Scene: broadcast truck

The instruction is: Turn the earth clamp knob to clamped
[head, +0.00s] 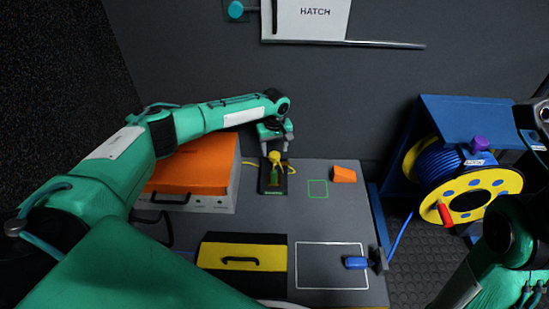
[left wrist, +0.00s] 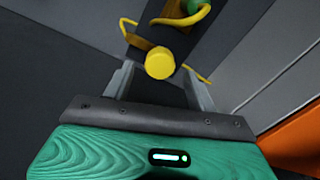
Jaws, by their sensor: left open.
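The earth clamp's yellow knob (head: 274,157) sits on a dark base plate (head: 265,188) near the back of the grey table, with a green part and yellow cable beside it. My left gripper (head: 276,147) points down at the knob, its jaws open. In the left wrist view the round yellow knob (left wrist: 160,63) shows between the two grey fingers of my left gripper (left wrist: 158,72). I cannot tell whether the fingers touch it. The knob's markings are not readable. My right arm shows at the right edge, but its gripper is not in view.
An orange-topped case (head: 192,165) stands left of the clamp. An orange block (head: 344,174) and a green outline (head: 317,188) are to its right. A black-and-yellow case (head: 242,262) and blue connector (head: 356,263) are nearer. A cable reel (head: 470,195) stands right.

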